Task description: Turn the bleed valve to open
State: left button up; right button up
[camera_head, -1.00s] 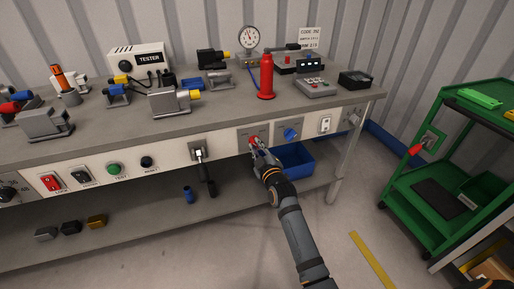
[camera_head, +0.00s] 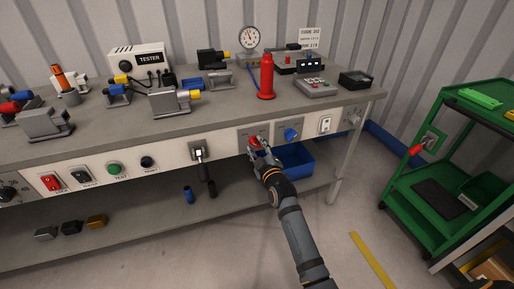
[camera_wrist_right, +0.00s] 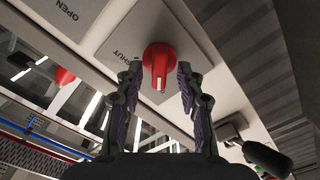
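The bleed valve looks to be a red knob (camera_wrist_right: 158,62) on a light panel, with the word SHUT printed beside it and OPEN farther left in the right wrist view. A pale mark on the knob points down in that picture. In the head view the red knob (camera_head: 254,141) shows on the bench's front panel, partly covered by my right gripper (camera_head: 263,154). My right gripper's fingers (camera_wrist_right: 157,75) are open, one on each side of the knob, with visible gaps. My left gripper is not in view.
A blue knob (camera_head: 291,134) sits right of the red one, then a white switch (camera_head: 324,125). A blue bin (camera_head: 298,158) is below the panel. A red bottle-shaped object (camera_head: 266,78) and a gauge (camera_head: 248,38) stand on the bench. A green cart (camera_head: 440,175) is at right.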

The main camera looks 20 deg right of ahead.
jog(key=shift+s, duration=0.35)
jog(key=s, duration=1.1)
jog(key=shift+s+d, duration=0.15)
jog(key=shift+d, duration=0.05)
